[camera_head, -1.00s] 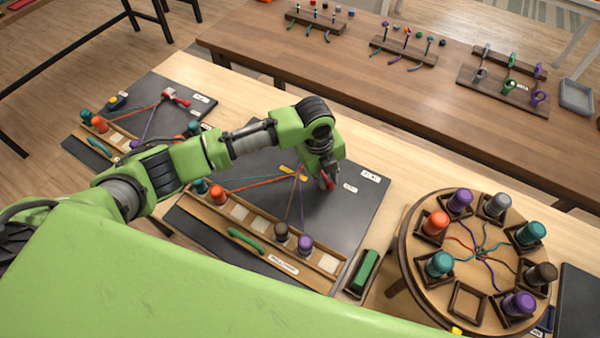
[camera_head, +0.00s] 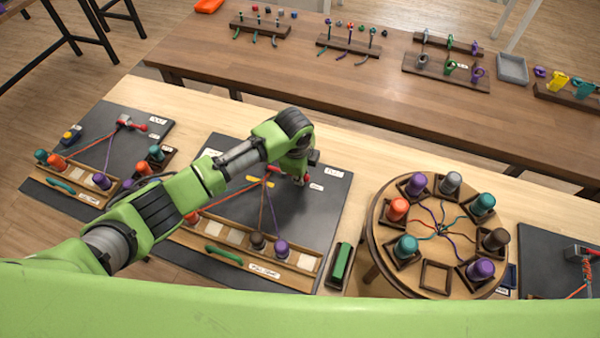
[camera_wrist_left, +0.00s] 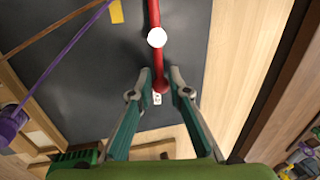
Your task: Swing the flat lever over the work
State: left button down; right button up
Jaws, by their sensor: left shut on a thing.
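The red flat lever (camera_wrist_left: 155,62) runs up from my left gripper (camera_wrist_left: 158,82) in the left wrist view, with a round white spot on it. My left gripper is shut on the lever's near end. In the head view the gripper (camera_head: 299,179) is over the right part of the dark work board (camera_head: 318,215) and hides most of the lever. Cords run to a point left of the gripper, near a yellow piece (camera_head: 259,181). Purple (camera_head: 281,248) and brown (camera_head: 258,243) bobbins stand in the wooden front rack. My right gripper is not in view.
A round braiding stand (camera_head: 437,278) with several bobbins stands to the right. A green block (camera_head: 341,264) in a tray lies between it and the board. Another board with bobbins (camera_head: 80,143) is at left. A long brown table (camera_head: 300,65) runs behind.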

pick_arm(q)
jog(key=shift+w+r, duration=0.1)
dwell(0.3)
jog(key=c, duration=1.9)
grip_release()
jog(key=shift+r, duration=0.1)
jog(key=r, duration=0.3)
jog(key=s+r, duration=0.1)
jog(key=r, duration=0.3)
jog(key=s+r, duration=0.1)
jog(key=r, duration=0.3)
jog(key=shift+s+a+r, duration=0.15)
jog(key=shift+a+r, duration=0.1)
jog(key=shift+a, duration=0.15)
jog(key=shift+f, duration=0.1)
